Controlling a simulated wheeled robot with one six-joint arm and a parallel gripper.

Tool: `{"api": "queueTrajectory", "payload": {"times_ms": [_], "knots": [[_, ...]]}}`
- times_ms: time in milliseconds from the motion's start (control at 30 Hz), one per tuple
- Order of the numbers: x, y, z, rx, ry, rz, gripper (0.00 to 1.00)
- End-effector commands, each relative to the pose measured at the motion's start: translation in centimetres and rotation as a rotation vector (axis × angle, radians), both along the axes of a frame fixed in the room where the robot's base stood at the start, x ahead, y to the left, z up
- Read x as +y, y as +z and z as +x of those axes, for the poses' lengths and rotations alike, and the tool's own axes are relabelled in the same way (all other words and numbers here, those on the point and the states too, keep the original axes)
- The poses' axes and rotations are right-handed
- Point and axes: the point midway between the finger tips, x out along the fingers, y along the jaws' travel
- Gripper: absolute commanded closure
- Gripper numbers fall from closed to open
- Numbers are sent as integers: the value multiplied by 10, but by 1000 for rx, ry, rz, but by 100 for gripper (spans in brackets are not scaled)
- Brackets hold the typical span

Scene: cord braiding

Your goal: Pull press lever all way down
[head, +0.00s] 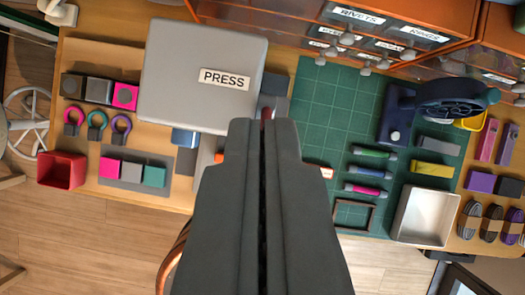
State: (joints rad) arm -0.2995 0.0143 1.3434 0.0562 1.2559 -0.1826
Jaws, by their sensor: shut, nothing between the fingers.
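The grey press (203,95), with a white PRESS label, stands at the upper left of the bench. My gripper (264,124) fills the lower middle of the head view, its two dark fingers shut together with nothing between them. Its tips reach just right of the press's lower right corner. A small dark red piece (267,112) shows right at the fingertips. It may be part of the lever, but I cannot tell. The rest of the lever and the press's lower parts are hidden behind my fingers or the grey cover.
A green cutting mat (314,95) lies right of the press, with colored tools (370,171) and a white tray (426,214). A dark blue hand-wheel device (396,115) stands beyond. Orange drawers (440,25) line the top right. A red bin (62,170) and colored blocks sit left.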

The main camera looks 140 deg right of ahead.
Motion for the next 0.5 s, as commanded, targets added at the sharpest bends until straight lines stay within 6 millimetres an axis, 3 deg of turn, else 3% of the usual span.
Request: {"api": "queueTrajectory", "payload": {"times_ms": [400,500], "knots": [[14,-64,33,1,0,0,100],[7,-63,19,-1,0,0,100]]}}
